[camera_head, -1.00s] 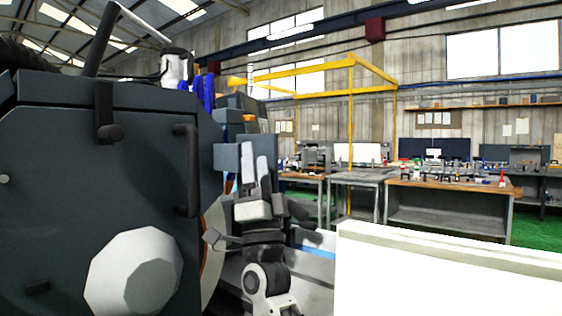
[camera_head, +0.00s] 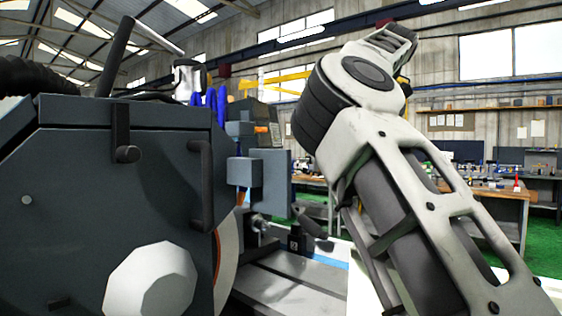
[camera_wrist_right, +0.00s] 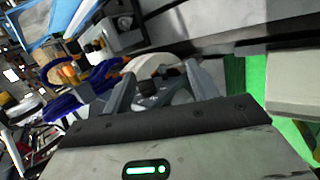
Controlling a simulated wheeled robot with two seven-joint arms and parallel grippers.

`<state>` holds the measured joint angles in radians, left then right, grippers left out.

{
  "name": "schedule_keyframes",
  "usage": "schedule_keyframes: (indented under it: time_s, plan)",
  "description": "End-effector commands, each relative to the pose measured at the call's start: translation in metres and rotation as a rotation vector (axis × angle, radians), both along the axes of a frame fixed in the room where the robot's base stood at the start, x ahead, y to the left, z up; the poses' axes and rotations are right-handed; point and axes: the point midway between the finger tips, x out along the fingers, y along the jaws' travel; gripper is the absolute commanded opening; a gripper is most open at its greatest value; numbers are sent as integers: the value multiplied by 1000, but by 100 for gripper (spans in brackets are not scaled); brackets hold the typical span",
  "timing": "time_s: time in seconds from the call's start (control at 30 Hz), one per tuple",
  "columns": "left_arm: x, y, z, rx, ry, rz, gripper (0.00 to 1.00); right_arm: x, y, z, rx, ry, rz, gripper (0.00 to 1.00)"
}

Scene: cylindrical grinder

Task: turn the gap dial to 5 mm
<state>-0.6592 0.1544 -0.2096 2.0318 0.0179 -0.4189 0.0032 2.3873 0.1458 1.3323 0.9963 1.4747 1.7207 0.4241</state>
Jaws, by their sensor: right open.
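The dark grey grinder (camera_head: 70,200) fills the left of the head view. A large pale faceted knob (camera_head: 152,284) sits low on its front. I cannot tell whether this knob is the gap dial, and no scale or number is readable on it. My right arm rises across the right half of the head view, with its gripper out of that view. In the right wrist view my right gripper (camera_wrist_right: 160,82) has its two fingers spread. A white rounded part and grey parts show behind and between them; contact is unclear. My left gripper is not in view.
Black handles (camera_head: 200,185) stick out of the grinder's front. A grinding wheel edge (camera_head: 229,255) and grey machine bed (camera_head: 285,285) lie right of it. Blue hoses (camera_head: 210,98) stand on top and also show in the right wrist view (camera_wrist_right: 95,85). Workbenches (camera_head: 495,205) stand farther back.

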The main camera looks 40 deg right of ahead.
Motion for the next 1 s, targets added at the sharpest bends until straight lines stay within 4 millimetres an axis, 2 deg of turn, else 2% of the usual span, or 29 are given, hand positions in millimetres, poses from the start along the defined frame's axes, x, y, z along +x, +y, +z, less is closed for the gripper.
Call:
schedule_keyframes:
  time_s: [0.03, 0.1, 0.2, 0.27, 0.47, 0.8, 1.0]
  plan:
    - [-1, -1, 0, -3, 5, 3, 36, 2, 15, 19, 34, -61, 73, 59]
    - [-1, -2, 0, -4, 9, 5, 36, 3, 30, 34, 65, -111, 144, 59]
    - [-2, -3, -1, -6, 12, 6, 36, 5, 41, 44, 85, -145, 196, 59]
    - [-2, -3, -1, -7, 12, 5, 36, 8, 43, 43, 90, -151, 206, 59]
    - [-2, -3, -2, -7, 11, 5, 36, 30, 45, 19, 90, -147, 206, 59]
    - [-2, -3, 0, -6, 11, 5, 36, 82, 49, -33, 90, -145, 202, 59]
    - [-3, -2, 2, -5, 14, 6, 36, 105, 51, -55, 88, -147, 202, 59]
